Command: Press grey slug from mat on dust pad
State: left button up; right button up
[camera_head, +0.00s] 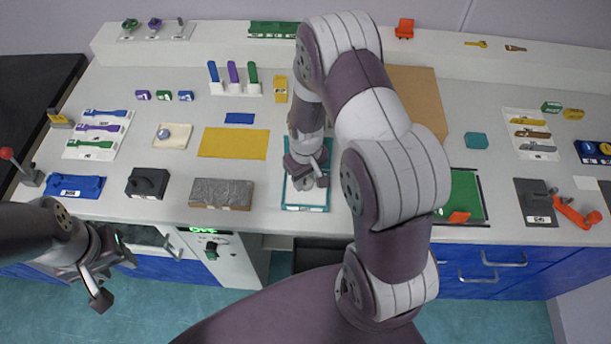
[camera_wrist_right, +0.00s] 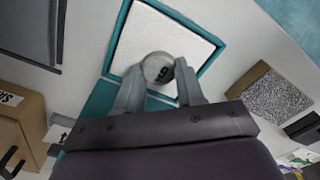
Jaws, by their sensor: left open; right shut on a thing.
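A grey round slug with a dark mark on its end (camera_wrist_right: 158,67) is between the fingers of my right gripper (camera_wrist_right: 158,82), which is shut on it. Behind it in the right wrist view is a white square pad (camera_wrist_right: 135,42) in a teal frame (camera_wrist_right: 207,72). I cannot tell whether slug and pad touch. In the head view my right gripper (camera_head: 308,178) is over the teal-framed tray (camera_head: 305,208), and hides the slug and much of the pad. A yellow mat (camera_head: 234,142) lies left of it, bare. My left gripper (camera_head: 112,280) is open and empty, low in front of the bench.
A speckled grey block (camera_head: 222,194) and a black block (camera_head: 148,183) stand left of the tray. A rack with three coloured handles (camera_head: 234,88) is behind the mat. A green tray (camera_head: 465,190) lies to the right. My right arm hides the bench's middle.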

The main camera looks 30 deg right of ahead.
jog(key=shift+f+b, duration=0.35)
jog(key=shift+f, duration=0.15)
dwell(0.6)
jog(key=shift+s, duration=0.1)
dwell(1.0)
notch_tip(320, 180, up, 7)
jog(key=p, duration=0.6)
jog(key=shift+p, duration=0.3)
jog(key=shift+f, duration=0.1)
